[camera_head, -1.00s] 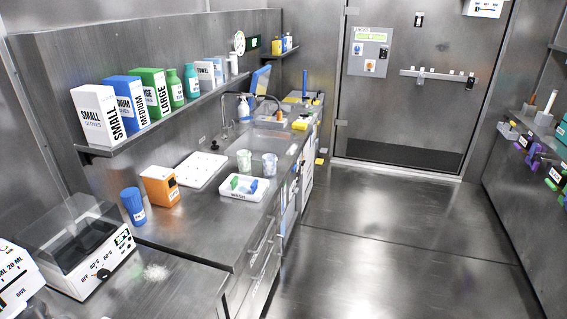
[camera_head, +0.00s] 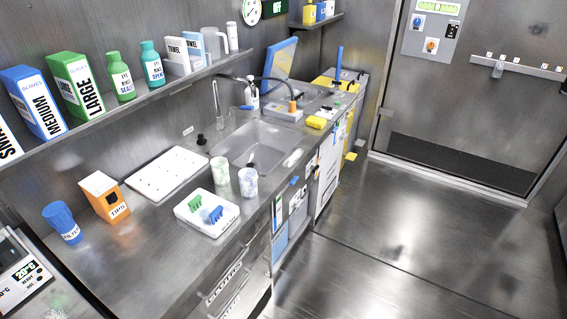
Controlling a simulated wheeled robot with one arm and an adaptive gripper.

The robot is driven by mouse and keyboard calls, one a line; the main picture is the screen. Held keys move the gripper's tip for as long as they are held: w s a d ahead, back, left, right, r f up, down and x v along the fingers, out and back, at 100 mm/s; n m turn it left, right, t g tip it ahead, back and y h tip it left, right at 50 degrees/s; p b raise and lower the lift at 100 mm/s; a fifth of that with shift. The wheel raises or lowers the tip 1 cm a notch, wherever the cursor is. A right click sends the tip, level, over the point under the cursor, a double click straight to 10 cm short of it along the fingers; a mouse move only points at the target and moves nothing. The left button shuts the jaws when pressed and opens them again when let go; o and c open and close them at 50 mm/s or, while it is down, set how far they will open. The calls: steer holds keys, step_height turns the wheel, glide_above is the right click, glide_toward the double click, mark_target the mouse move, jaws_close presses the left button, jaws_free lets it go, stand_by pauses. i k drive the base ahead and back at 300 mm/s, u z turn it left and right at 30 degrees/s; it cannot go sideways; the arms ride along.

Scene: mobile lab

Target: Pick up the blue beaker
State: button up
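Two pale, speckled beakers stand upright side by side on the steel counter in front of the sink. The right one (camera_head: 248,182) looks bluish white and the left one (camera_head: 219,170) greenish white. A solid blue ribbed container (camera_head: 62,222) with a white label stands at the left end of the counter; its label is only partly legible. My gripper is not in view.
A white tray (camera_head: 185,222) with green and blue pieces sits just in front of the beakers. An orange tips box (camera_head: 105,197), a white flat board (camera_head: 152,186) and a sink (camera_head: 262,140) lie around them. A bottle shelf (camera_head: 118,108) overhangs the back. Floor at right is clear.

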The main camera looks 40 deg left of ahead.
mark_target(247, 177)
steer(key=i, duration=0.65)
steer(key=u, duration=3.5)
steer(key=i, duration=0.45)
steer(key=z, duration=0.05)
